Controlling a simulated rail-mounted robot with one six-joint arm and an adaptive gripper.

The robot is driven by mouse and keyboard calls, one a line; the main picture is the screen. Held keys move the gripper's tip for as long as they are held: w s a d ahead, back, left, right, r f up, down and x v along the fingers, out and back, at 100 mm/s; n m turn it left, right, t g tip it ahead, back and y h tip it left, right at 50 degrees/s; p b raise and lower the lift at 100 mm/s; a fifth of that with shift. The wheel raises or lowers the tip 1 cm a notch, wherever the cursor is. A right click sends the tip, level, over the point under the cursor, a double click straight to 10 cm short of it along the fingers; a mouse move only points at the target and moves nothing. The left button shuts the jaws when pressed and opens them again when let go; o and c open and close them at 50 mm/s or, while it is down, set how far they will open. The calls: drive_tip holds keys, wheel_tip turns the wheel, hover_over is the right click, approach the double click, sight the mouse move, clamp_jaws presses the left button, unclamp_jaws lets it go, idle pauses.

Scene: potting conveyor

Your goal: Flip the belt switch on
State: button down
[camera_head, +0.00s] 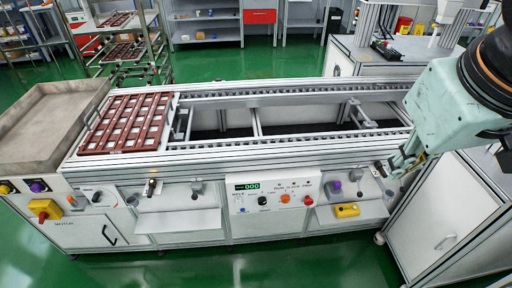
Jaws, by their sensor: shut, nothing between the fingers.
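The conveyor (300,151) runs across the middle, with a control panel (268,208) on its front. The panel has a green display (247,186), a black knob (263,200), an orange button (285,198) and a red-orange button (308,200). The labels are too small to read, so I cannot tell which control is the belt switch. At the left, a yellow-and-red rotary switch (45,209) sits below the grey tray. My gripper (401,165) is at the right, near the conveyor's front right end, apart from the panel. It appears shut and empty.
A dark red rack (128,122) lies on the conveyor's left end beside a grey tray (48,125). A yellow box (346,210) sits on the front right shelf. A white cabinet (436,212) stands at the right. Open floor (250,268) lies in front.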

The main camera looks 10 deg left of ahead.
drive_tip(key=w+a+f+n+y+p, duration=0.1)
drive_tip(key=w+a+f+n, duration=0.4)
drive_tip(key=w+f, duration=0.5)
drive_tip(key=w+a+f+n+y, duration=0.1)
drive_tip(key=w+a+f+n, duration=0.2)
drive_tip(key=w+a+f, duration=0.55)
drive_tip(key=s+a+f+n+y, duration=0.1)
drive_tip(key=a+f+n, duration=0.2)
drive_tip(key=a+f, duration=0.2)
drive_tip(key=a+f+n+y+p, duration=0.1)
drive_tip(key=a+f, duration=0.5)
drive_tip(key=f, duration=0.6)
drive_tip(key=s+a+f+n+y+p, duration=0.1)
drive_tip(key=a+f+n, duration=0.3)
drive_tip(key=f, duration=0.5)
drive_tip(key=shift+s+a+f+n+y, duration=0.2)
drive_tip(key=shift+s+a+n+y, duration=0.15)
drive_tip(key=shift+a, duration=0.8)
